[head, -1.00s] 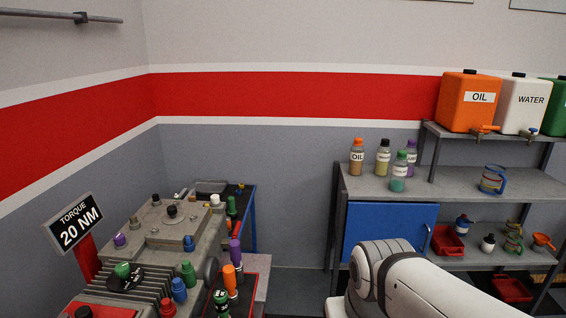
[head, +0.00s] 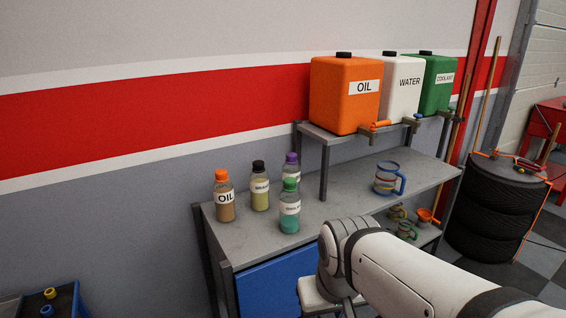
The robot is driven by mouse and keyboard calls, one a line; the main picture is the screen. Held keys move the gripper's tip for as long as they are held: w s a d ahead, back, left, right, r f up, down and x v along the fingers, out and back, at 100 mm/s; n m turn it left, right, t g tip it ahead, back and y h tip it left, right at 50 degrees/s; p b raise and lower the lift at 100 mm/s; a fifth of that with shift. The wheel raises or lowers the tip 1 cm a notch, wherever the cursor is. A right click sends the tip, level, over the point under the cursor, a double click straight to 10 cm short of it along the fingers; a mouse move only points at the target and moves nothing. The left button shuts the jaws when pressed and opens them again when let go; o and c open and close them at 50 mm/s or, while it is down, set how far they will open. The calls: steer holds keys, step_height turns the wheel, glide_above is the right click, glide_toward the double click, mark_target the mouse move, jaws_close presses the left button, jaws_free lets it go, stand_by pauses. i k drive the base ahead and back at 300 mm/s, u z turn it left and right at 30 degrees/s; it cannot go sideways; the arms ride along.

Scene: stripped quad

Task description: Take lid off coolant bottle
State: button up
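The coolant bottle (head: 290,214) stands upright on the grey shelf top. It is clear with teal liquid, a white label too small to read surely, and a green lid (head: 289,184) that sits on it. My white arm reaches in from the lower right, in front of the shelf and to the right of the bottle. The fingers of my gripper do not show; the arm's end drops out of the bottom of the picture.
An orange-capped OIL bottle (head: 225,197), a black-capped bottle (head: 259,187) and a purple-capped bottle (head: 291,163) stand close by. A measuring jug (head: 387,178) stands right. Orange, white and green tanks are on the raised shelf. The shelf's front right is free.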

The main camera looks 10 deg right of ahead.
mark_target(289, 183)
steer(key=z, duration=0.2)
steer(key=i, duration=0.85)
steer(key=z, duration=0.35)
